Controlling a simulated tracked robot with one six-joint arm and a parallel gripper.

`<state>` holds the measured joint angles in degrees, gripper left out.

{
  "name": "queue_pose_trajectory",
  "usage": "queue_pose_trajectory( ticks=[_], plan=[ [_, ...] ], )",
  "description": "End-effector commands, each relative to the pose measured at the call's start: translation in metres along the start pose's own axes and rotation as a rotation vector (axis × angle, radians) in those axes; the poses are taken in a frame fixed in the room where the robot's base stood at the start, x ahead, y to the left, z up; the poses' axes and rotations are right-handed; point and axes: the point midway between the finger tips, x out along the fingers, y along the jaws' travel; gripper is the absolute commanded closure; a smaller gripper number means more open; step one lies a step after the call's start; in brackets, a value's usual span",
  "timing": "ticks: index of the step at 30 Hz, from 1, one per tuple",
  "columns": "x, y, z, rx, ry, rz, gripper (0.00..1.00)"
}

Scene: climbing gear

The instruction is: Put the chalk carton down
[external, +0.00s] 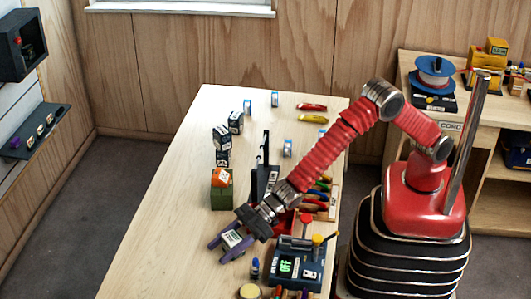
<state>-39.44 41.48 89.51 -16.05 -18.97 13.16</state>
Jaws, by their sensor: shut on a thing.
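The chalk carton seems to be the small pale box with a dark label (233,239) at the left front of the table. My gripper (228,246) has its purple fingers around this box and is shut on it. The gripper reaches down to the left, low over the wooden table (160,235). I cannot tell whether the box touches the tabletop.
A green box with an orange block (221,178) stands just behind my gripper. A device with a green display (296,264) is to its right. Dark printed boxes (222,142) stand farther back. The table's left side is clear.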

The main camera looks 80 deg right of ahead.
Motion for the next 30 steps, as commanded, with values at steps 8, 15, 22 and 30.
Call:
queue_pose_trajectory(
  ticks=[8, 15, 22, 30],
  plan=[
    [0.0004, 0.0, 0.0002, 0.0, 0.001, 0.0, 0.81],
    [0.0004, 0.0, 0.0006, 0.0, 0.001, 0.0, 0.42],
    [0.0004, 0.0, 0.0004, 0.0, 0.001, 0.0, 0.38],
    [-0.0064, 0.0001, -0.0025, 0.0, 0.002, 0.0, 0.38]
  ],
)
